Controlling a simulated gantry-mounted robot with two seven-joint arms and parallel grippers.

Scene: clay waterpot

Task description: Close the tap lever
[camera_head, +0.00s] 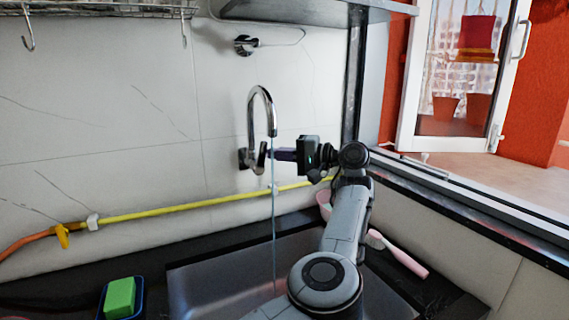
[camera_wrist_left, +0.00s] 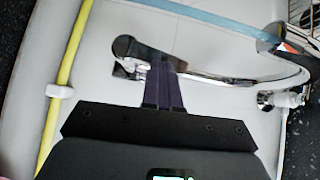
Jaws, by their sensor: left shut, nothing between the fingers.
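The chrome tap (camera_head: 262,100) is mounted on the white wall, its curved spout arching over the sink. A thin stream of water (camera_head: 273,225) runs down from the spout. The short tap lever (camera_head: 262,154) is low on the tap body. My left gripper (camera_head: 274,154) is shut, with its dark fingers pointing left at the lever; they look very close to it, but I cannot tell if they touch. In the left wrist view, the shut fingertips (camera_wrist_left: 162,66) overlap the tap's chrome body (camera_wrist_left: 205,66), and the water stream (camera_wrist_left: 205,18) crosses above. My right gripper is not in view.
The metal sink (camera_head: 215,285) lies below. A yellow pipe (camera_head: 170,204) runs along the wall. A green sponge (camera_head: 120,297) sits in a blue tray at the left front. A pink-handled brush (camera_head: 400,255) lies right of my arm. An open window (camera_head: 460,75) is at right.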

